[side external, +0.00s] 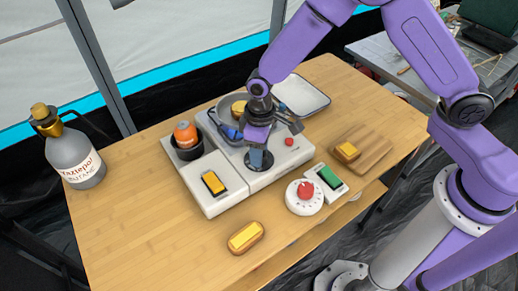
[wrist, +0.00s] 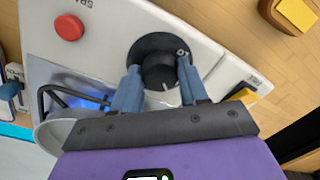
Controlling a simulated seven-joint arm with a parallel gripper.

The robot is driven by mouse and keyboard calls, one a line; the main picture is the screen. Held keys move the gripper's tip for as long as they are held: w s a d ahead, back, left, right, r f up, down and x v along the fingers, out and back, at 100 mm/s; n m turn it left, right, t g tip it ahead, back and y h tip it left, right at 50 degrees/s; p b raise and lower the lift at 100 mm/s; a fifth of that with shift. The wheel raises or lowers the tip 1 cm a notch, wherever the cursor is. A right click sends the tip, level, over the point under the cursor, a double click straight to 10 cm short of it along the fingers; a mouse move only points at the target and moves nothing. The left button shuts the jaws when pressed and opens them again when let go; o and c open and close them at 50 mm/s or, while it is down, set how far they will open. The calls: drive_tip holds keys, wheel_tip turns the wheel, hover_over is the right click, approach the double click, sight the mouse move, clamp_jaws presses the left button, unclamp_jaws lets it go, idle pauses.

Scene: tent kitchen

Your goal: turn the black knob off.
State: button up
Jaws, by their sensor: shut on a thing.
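The black knob (wrist: 160,68) sits on a round black dial on the white stove (wrist: 100,40). In the wrist view my gripper (wrist: 159,72) has one blue finger on each side of the knob and is shut on it. A white line on the knob points toward my gripper's palm, and white lettering shows on the dial's upper right. A blue flame (wrist: 72,100) glows at the burner under the pan. In the side view my gripper (side external: 257,160) reaches down to the stove's front, and its fingers hide much of the knob.
A pan (side external: 230,112) stands on the stove behind my gripper. A red button (side external: 289,142) is right of the knob.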

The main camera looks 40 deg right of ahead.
drive_tip(key=m, duration=0.5)
drive_tip(key=shift+m, duration=0.3)
drive_tip(key=shift+m+t, duration=0.3)
drive_tip(key=shift+m, duration=1.9)
drive_tip(key=o, duration=1.1)
drive_tip(key=shift+c, duration=0.2)
drive_tip(key=shift+r, duration=0.15)
wheel_tip(320, 180, up, 17)
drive_tip(key=d, duration=0.1)
drive_tip(key=shift+s, duration=0.15)
drive_tip(key=shift+s+r, duration=0.1)
drive_tip(key=s+d+n, duration=0.7)
drive_tip(key=s+d, duration=0.2)
drive_tip(key=s, duration=0.2)
drive_tip(key=s+d+n, duration=0.7)
drive_tip(key=s+d, duration=0.2)
drive_tip(key=s, duration=0.3)
drive_tip(key=shift+s+r+n, duration=0.15)
drive_tip(key=shift+s+n, duration=0.15)
drive_tip(key=shift+n, duration=0.1)
